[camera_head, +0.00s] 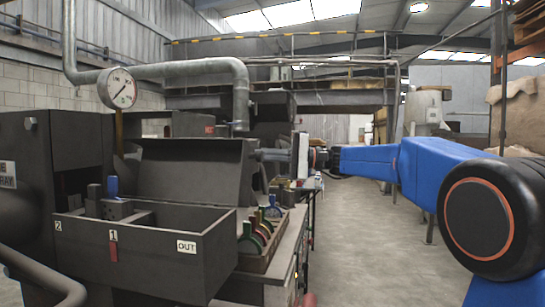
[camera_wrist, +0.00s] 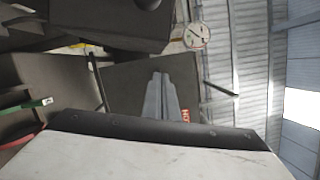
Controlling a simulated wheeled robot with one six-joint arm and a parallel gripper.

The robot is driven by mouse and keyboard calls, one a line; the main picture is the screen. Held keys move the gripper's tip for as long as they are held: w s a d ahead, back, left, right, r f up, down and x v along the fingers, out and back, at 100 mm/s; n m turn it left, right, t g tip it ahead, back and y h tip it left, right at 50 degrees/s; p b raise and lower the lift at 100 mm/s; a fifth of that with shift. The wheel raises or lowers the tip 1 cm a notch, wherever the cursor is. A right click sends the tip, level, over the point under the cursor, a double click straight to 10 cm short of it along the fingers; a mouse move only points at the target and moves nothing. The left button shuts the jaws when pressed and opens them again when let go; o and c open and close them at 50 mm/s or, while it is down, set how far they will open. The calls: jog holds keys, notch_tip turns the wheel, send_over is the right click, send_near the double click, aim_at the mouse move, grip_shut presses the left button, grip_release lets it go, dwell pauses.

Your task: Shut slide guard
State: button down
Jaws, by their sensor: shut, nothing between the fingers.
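A dark machine housing with a sloped, hood-like panel (camera_head: 188,170) stands left of centre in the head view. I cannot tell for sure which panel is the slide guard. In front is an open dark bin (camera_head: 150,255) marked 2, 1 and OUT. A block with an upright blue handle (camera_head: 112,187) stands in the bin. My gripper (camera_head: 258,155) reaches in from the right, at the right end of the hood. In the wrist view its two grey fingers (camera_wrist: 160,74) are together and empty, in front of a dark panel (camera_wrist: 125,85). Contact with it cannot be told.
A tray of coloured ring-handled tools (camera_head: 262,235) lies right of the bin. A pressure gauge (camera_head: 117,88) and a thick grey pipe (camera_head: 240,90) rise above the machine. A red label (camera_wrist: 186,115) shows beside my fingers. The floor aisle (camera_head: 365,235) on the right is clear.

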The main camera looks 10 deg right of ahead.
jog(key=shift+s+a+r, duration=0.15)
jog(key=shift+s+r, duration=0.05)
jog(key=shift+s, duration=0.35)
jog(key=shift+s+a+r, duration=0.1)
jog(key=shift+s+r, duration=0.15)
jog(key=shift+s, duration=0.35)
jog(key=shift+s+a+r, duration=0.15)
jog(key=shift+s+r, duration=0.05)
jog(key=shift+s, duration=0.35)
jog(key=shift+r, duration=0.1)
